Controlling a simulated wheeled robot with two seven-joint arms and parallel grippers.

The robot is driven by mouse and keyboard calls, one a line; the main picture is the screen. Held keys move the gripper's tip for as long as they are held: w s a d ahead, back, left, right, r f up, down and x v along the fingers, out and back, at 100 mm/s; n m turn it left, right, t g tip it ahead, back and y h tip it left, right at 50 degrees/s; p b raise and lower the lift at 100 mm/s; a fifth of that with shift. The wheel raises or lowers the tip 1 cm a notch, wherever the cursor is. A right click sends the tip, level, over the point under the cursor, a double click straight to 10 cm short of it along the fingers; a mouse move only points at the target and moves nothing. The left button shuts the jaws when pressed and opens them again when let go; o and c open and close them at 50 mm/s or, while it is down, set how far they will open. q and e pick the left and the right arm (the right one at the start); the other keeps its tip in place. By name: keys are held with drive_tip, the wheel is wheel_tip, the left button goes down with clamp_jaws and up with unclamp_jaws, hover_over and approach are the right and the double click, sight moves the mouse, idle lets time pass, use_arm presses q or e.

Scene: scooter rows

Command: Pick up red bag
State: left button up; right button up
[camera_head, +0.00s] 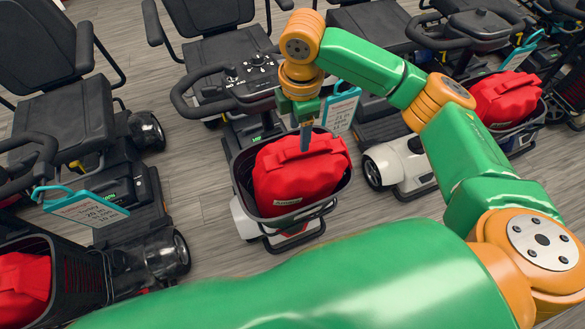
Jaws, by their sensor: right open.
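A red bag (298,180) lies in the dark front basket (243,193) of the middle scooter. My right gripper (305,148) points down over the bag, its grey fingers at the handle on the bag's top. The fingers show edge-on and overlap the handle; I cannot tell whether they touch it. The right gripper is open. A second red bag (505,98) sits in the basket of a scooter at the right. A third red bag (24,285) sits in a basket at the lower left, partly cut off. My left gripper is not in view.
The middle scooter's handlebar (190,98) stands just behind the basket. Teal-edged tags (340,108) hang from several scooters. Scooters with black seats (62,120) stand in rows on both sides. Grey wood-look floor (200,205) is clear left of the middle scooter.

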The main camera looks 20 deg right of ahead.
sight(296, 150)
drive_tip(key=f, duration=0.5)
drive_tip(key=shift+s+a+f+p, duration=0.15)
drive_tip(key=shift+s+a+p, duration=0.15)
drive_tip(key=shift+p, duration=0.05)
drive_tip(key=shift+w+f, duration=0.2)
clamp_jaws()
drive_tip(key=shift+r, duration=0.1)
idle(0.6)
